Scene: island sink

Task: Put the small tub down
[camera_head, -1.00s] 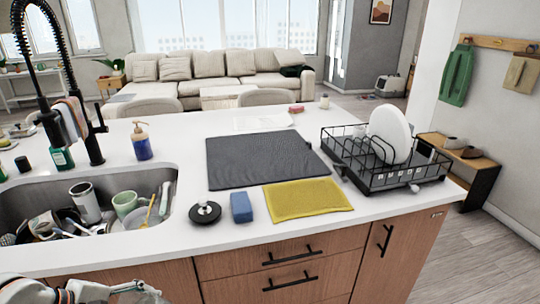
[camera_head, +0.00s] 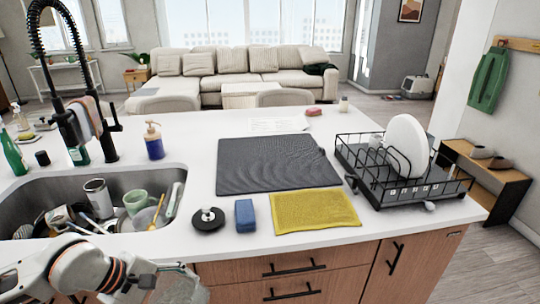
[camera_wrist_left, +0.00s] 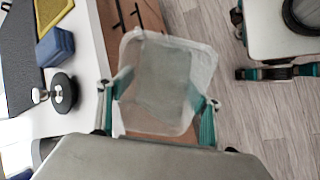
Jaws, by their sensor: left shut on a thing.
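The small tub (camera_wrist_left: 165,72) is clear, frosted plastic with a squarish shape. My left gripper (camera_wrist_left: 158,100) is shut on it, with teal fingers at its two sides in the left wrist view. In the head view the tub (camera_head: 182,287) shows at the bottom edge, in front of the wooden cabinet and lower than the countertop (camera_head: 300,245). It is held in the air, clear of the counter's front edge. Its lower part is cut off in the head view.
The sink (camera_head: 20,190) at left holds several dishes. A dish rack (camera_head: 405,185) stands at right.

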